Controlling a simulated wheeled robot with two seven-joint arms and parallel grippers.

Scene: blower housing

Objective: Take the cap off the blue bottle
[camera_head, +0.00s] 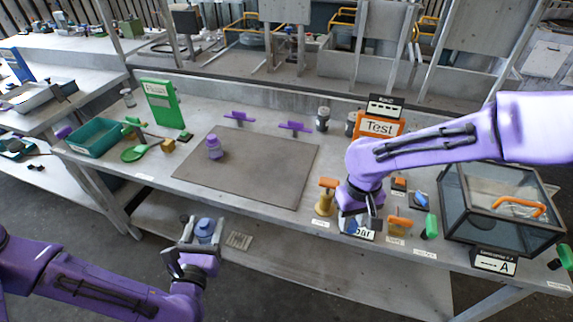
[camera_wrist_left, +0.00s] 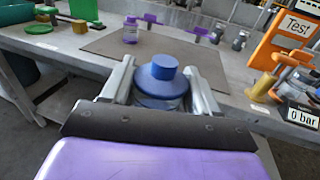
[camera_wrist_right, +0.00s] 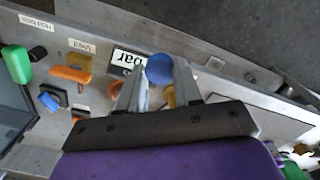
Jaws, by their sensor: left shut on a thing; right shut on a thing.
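The blue bottle (camera_head: 205,226) is upright in my left gripper (camera_head: 203,234), held in front of the table's near edge. In the left wrist view its blue top (camera_wrist_left: 160,70) shows between the two fingers, with the clear body largely hidden below. My right gripper (camera_head: 361,219) is over the table's front edge at the right, well apart from the bottle. It is shut on a round blue piece that looks like the blue cap (camera_wrist_right: 159,68).
A purple bottle (camera_head: 214,148) stands on the brown mat (camera_head: 262,170), which has free room. Around my right gripper are a yellow valve (camera_head: 325,200), a "0 bar" sign (camera_wrist_left: 303,115) and the orange "Test" sign (camera_head: 379,127). A glass case (camera_head: 500,205) stands at right, a green tray (camera_head: 97,138) at left.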

